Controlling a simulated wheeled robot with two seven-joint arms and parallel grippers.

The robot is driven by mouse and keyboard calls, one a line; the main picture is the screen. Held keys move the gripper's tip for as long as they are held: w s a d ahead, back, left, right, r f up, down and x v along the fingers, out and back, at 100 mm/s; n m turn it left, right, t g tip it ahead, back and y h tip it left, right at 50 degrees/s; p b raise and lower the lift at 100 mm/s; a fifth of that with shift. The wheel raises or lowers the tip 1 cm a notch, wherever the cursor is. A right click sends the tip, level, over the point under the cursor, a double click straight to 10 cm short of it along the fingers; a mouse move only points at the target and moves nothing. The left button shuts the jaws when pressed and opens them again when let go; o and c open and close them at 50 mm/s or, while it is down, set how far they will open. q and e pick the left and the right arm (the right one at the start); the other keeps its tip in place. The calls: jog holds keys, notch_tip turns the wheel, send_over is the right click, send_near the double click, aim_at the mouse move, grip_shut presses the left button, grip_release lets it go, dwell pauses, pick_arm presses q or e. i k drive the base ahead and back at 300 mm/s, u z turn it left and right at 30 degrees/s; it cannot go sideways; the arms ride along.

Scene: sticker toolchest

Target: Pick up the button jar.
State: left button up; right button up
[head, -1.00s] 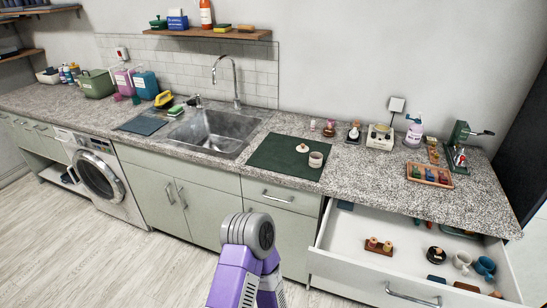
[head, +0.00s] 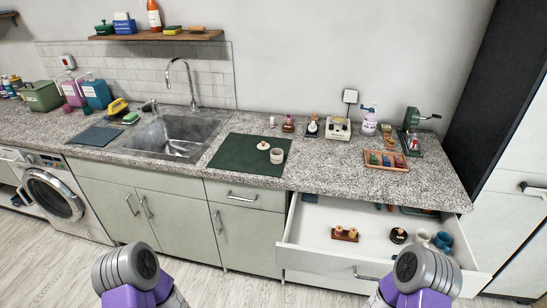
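A small pale pinkish open jar (head: 277,156) stands on the dark green mat (head: 235,156) on the counter, right of the sink; it may be the button jar, but its contents are too small to tell. A round white lid with a small knob (head: 263,146) lies beside it, to its left. Rounded grey and purple links of my two arms rise at the bottom edge of the head view, well short of the counter. Neither gripper shows.
A drawer (head: 320,222) stands open below the right counter, holding a wooden stand (head: 345,234), mugs (head: 442,240) and small items. Behind the mat stand small bottles (head: 289,124) and a cream appliance (head: 338,128). A wooden tray (head: 386,160) lies right. The sink (head: 175,138) is left.

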aim_at(277, 156)
jog(key=u, duration=1.8)
jog(key=i, duration=2.2)
jog(key=z, duration=2.3)
